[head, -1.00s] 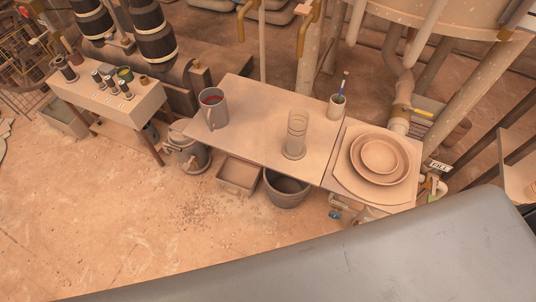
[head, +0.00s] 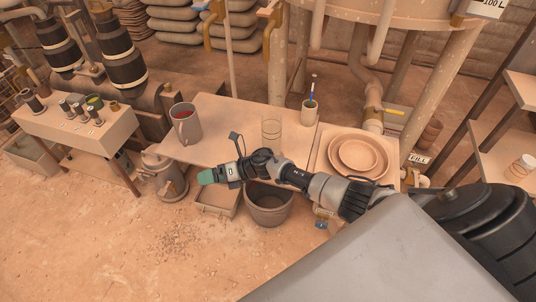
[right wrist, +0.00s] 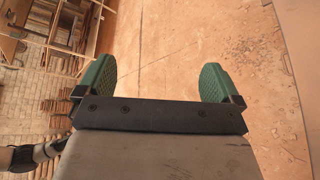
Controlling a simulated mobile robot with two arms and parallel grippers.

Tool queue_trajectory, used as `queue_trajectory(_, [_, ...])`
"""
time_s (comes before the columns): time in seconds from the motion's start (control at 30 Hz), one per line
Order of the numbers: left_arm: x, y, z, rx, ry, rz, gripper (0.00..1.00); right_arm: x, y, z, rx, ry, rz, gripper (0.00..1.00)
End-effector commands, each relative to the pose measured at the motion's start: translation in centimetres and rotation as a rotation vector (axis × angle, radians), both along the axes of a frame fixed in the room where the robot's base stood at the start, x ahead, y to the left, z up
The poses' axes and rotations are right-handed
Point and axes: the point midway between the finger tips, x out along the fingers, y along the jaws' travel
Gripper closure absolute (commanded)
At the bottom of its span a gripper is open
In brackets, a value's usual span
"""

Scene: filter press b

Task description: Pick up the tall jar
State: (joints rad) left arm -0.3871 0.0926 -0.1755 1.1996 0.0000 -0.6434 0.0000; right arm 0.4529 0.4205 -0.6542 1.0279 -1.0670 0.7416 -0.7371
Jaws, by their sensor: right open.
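The tall jar (head: 271,129) is a clear, see-through cylinder standing upright on the work table (head: 225,117) in the head view. My right arm passes in front of it, and its lower end is close to or partly behind the arm. My right gripper (head: 207,177) has green fingertips and is at the table's front edge, left of and nearer than the jar, not touching it. In the right wrist view the right gripper (right wrist: 157,82) is open and empty, with bare floor beyond the fingers. The jar does not show there. My left gripper is not in view.
A grey mug (head: 186,124) with red contents stands left of the jar. A cup with a brush (head: 309,113) and stacked round dishes (head: 358,155) are to the right. A bucket (head: 269,205) and a lidded can (head: 163,178) stand below. Table around the jar is clear.

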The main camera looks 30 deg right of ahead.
Motion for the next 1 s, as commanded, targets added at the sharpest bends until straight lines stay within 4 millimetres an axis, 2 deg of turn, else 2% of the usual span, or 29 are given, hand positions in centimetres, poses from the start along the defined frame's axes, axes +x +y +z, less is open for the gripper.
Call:
queue_trajectory(0.03, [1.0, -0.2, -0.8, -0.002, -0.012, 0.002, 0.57, 1.0, 0.1, 1.3, -0.146, -0.159, 0.187, 0.04])
queue_trajectory(0.1, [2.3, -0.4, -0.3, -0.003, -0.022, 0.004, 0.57, 1.3, -0.3, 3.2, -0.365, -0.353, 0.452, 0.04])
queue_trajectory(0.17, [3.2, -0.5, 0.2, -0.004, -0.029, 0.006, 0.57, 1.4, -1.7, 4.4, -0.563, -0.490, 0.672, 0.04])
queue_trajectory(0.27, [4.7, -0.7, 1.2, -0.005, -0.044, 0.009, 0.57, 1.9, -5.6, 6.4, -0.904, -0.643, 1.017, 0.04])
queue_trajectory(0.3, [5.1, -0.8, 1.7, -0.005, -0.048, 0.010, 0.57, 2.2, -7.6, 7.4, -1.036, -0.672, 1.143, 0.04])
queue_trajectory(0.43, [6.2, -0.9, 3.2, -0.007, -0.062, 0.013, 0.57, 2.7, -13.7, 11.2, -1.396, -0.656, 1.468, 0.04])
queue_trajectory(0.53, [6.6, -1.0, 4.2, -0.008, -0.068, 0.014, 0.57, 2.8, -17.2, 14.0, -1.576, -0.581, 1.620, 0.04])
queue_trajectory(0.67, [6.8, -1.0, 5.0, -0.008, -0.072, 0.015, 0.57, 2.6, -19.4, 16.1, -1.686, -0.507, 1.713, 0.04])
queue_trajectory(0.77, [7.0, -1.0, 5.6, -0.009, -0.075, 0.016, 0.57, 2.6, -20.1, 15.6, -1.704, -0.487, 1.732, 0.04])
queue_trajectory(1.0, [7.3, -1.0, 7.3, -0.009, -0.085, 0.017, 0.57, 3.3, -21.3, 12.2, -1.701, -0.490, 1.729, 0.04])
